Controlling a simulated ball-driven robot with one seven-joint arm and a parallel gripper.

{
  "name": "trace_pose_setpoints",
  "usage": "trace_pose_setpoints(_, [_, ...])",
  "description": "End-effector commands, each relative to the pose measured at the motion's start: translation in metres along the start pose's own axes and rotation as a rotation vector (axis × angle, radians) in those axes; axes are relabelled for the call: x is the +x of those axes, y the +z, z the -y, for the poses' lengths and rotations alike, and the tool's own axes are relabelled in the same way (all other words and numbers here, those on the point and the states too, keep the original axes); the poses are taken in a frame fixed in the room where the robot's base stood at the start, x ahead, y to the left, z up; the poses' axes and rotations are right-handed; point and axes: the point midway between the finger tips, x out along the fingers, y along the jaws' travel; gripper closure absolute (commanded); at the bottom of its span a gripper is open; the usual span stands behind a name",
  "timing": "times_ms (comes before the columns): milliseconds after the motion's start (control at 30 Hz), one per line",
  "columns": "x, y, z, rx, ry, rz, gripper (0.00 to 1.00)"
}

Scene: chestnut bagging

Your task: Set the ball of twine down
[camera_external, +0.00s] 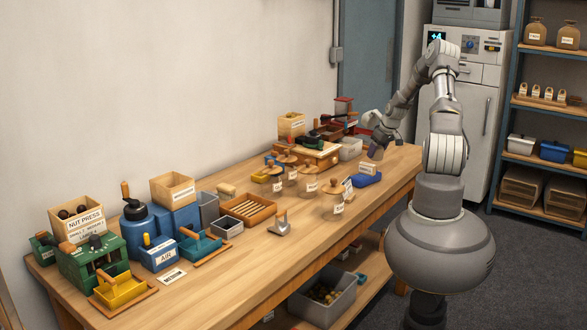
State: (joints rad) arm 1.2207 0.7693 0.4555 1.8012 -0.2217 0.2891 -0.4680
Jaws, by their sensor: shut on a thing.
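My gripper (376,151) hangs at the end of the bent arm, above the right end of the workbench (345,215). It points down and is shut on a small dark thing between its fingers. The thing is too small and too shaded to tell whether it is the ball of twine, and the fingers hide part of it. I cannot tell whether it touches the bench top. A blue item (367,180) lies on the bench just below and left of the gripper.
Several glass jars with wooden lids (333,197) stand left of the gripper. A wooden tray (248,208) and a green nut press (95,262) are further left. The bench's front strip is mostly clear.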

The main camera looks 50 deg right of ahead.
Motion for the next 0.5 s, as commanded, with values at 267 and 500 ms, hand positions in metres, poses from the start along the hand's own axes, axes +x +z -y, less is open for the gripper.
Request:
trace_pose_setpoints(267, [0.044,-0.066,-0.041,0.0,0.0,-0.004,0.69])
trace_pose_setpoints(500, [0.062,-0.102,-0.063,0.0,-0.001,-0.001,0.69])
